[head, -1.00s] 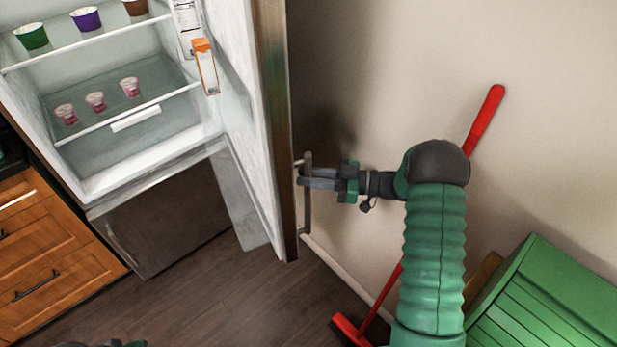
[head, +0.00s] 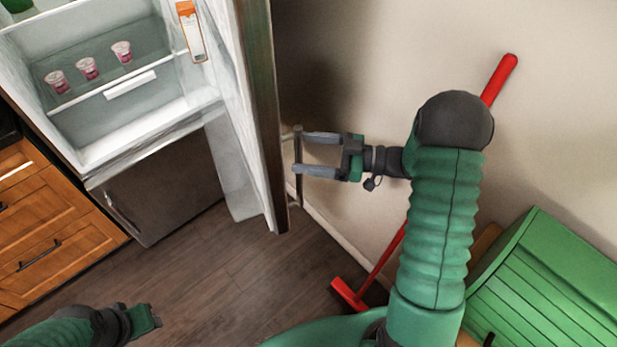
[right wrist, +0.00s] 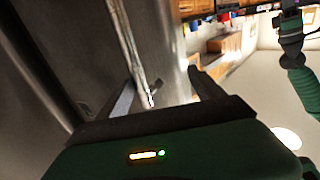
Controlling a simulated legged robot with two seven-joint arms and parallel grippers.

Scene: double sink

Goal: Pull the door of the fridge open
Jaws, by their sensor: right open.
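The fridge (head: 150,192) stands at the left in the head view with its upper door (head: 262,120) swung wide open. The door's outer side faces the wall, and its bar handle (head: 298,190) is upright on that side. My right gripper (head: 300,154) is open at the handle, its two fingers spread one above the other in the picture. In the right wrist view the handle (right wrist: 128,50) runs down between the spread fingers (right wrist: 162,88); I cannot tell whether they touch it. My left gripper (head: 148,319) is low at the left, away from the fridge; its jaws are unclear.
Several pink cups (head: 87,69) and an orange-white carton (head: 190,32) are inside the fridge. Wooden drawers (head: 55,235) are at the left. A red broom (head: 350,294) leans by the wall beside a green slatted box (head: 555,285). The dark floor (head: 220,280) is clear in front.

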